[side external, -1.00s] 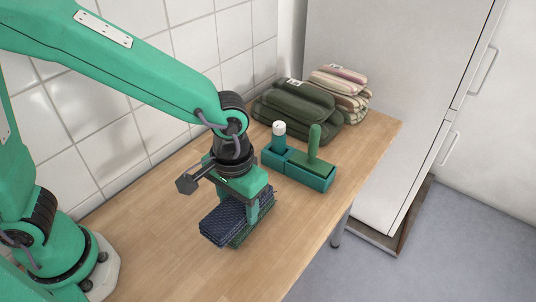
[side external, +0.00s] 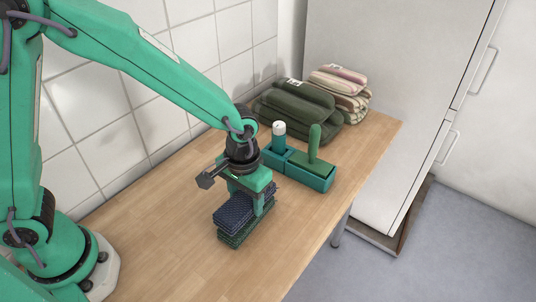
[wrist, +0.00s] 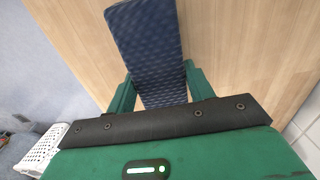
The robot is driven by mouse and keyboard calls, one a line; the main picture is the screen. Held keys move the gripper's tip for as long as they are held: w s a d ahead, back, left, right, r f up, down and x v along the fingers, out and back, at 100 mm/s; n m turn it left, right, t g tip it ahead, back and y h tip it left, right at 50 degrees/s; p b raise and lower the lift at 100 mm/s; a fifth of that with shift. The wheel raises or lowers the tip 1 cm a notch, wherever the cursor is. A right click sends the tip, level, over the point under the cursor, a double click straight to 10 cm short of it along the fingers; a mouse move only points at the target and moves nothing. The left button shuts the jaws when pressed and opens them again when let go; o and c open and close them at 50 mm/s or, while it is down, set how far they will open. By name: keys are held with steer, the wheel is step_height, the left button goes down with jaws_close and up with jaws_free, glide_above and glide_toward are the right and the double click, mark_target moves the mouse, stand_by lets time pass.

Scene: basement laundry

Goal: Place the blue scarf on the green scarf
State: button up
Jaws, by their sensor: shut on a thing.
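The blue scarf (side external: 234,212) is a folded, dark blue patterned bundle. My gripper (side external: 252,203) is shut on it, with one finger showing at its right side. In the wrist view the blue scarf (wrist: 147,40) runs between the two green fingers (wrist: 160,92). The green scarf (side external: 229,239), folded and dark green, lies on the table directly under the blue one, with only its edges showing. I cannot tell whether the two scarves touch or a small gap is left. The green scarf does not show in the wrist view.
A teal caddy (side external: 311,177) holding a white-capped bottle (side external: 279,135) and a green-handled tool (side external: 314,140) stands behind my gripper. Folded dark green textiles (side external: 294,108) and striped ones (side external: 346,90) are at the back. The wooden table (side external: 165,245) is clear at the front left.

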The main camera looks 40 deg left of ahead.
mark_target(245, 197)
steer(key=shift+f, duration=0.8)
steer(key=shift+f, duration=0.1)
steer(key=o, duration=1)
step_height(245, 197, up, 12)
steer(key=shift+r, duration=0.1)
stand_by(0.3)
